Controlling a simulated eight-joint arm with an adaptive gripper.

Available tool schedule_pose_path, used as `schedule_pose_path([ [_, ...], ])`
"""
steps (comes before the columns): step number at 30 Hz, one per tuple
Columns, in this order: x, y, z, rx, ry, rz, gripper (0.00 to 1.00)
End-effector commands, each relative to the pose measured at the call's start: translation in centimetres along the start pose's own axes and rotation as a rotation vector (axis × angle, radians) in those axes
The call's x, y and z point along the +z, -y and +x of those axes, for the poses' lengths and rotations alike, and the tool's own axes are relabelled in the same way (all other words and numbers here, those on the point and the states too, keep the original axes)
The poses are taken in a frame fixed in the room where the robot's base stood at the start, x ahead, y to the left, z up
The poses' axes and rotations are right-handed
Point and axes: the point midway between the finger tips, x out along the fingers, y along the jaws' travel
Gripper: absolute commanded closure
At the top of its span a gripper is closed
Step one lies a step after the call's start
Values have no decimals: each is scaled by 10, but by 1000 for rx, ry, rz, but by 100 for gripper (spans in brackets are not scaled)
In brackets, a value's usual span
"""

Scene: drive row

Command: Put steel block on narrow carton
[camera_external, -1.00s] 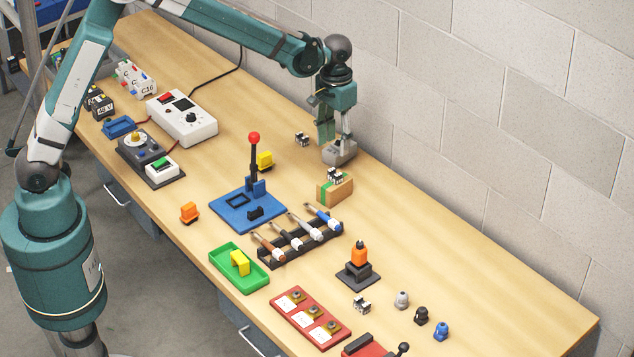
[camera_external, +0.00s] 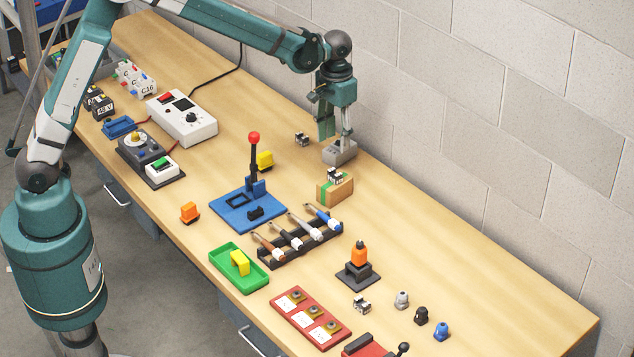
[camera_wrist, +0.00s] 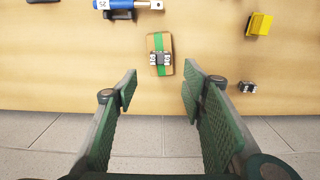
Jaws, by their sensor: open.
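The narrow carton (camera_external: 344,192), brown with a green band, stands on the bench near its back edge. A small silver-and-black block (camera_external: 335,176), which I take as the steel block, rests on top of it. In the wrist view the block (camera_wrist: 160,58) lies across the band near the middle of the carton (camera_wrist: 163,40). My gripper (camera_external: 334,145) is above and behind the carton, toward the wall, apart from both. In the wrist view my gripper (camera_wrist: 160,78) has its fingers spread, with nothing seen between them.
Similar small blocks lie on the bench behind the carton (camera_external: 302,138) and farther front right (camera_external: 362,305). A blue base with a red-knobbed lever (camera_external: 254,160), a yellow piece (camera_external: 265,160) and a tool rack (camera_external: 300,243) are nearby. The wall (camera_external: 450,100) is close behind my gripper.

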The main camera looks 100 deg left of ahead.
Motion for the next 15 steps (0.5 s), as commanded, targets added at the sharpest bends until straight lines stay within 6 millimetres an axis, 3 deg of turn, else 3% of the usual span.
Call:
schedule_pose_path([
  [8,6,-3,-7,3,-7,10,59],
  [15,33,-14,-35,14,-37,51,59],
])
